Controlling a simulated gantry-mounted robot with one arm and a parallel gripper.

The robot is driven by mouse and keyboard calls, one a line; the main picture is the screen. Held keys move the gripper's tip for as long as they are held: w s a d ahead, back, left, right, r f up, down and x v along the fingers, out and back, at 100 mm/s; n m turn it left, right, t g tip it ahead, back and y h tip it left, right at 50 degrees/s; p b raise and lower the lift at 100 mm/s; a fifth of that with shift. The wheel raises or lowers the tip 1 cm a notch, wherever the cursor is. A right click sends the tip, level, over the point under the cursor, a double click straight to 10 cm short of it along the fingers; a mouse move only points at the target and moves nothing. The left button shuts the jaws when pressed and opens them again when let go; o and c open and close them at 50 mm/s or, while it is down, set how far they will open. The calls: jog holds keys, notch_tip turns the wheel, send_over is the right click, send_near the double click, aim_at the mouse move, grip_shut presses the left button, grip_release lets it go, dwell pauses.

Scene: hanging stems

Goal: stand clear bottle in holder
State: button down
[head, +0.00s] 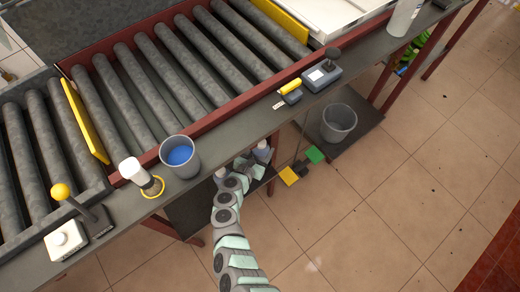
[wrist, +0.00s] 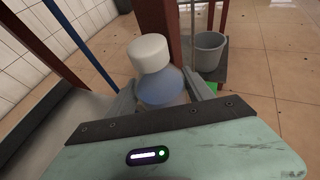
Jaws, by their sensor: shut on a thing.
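In the wrist view, my gripper (wrist: 160,100) is shut on a clear, bluish bottle (wrist: 160,88) with a white cap (wrist: 148,50). The fingers lie on either side of its body, and its lower part is hidden by my gripper. In the head view, my gripper (head: 244,163) is below and in front of the bench edge, partly hidden by my arm; I cannot clearly make out the held bottle there. A yellow ring (head: 153,187), which may be the holder, sits at the bench's front edge, left of my gripper, with a white-topped object (head: 130,169) beside it.
A grey cup with blue contents (head: 180,156) stands on the bench between the ring and my gripper. The roller conveyor (head: 150,75) lies behind. A grey bucket (head: 338,122) stands on a low shelf to the right. Tiled floor in front is mostly clear.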

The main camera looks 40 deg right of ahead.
jog(key=shift+c, duration=2)
grip_release()
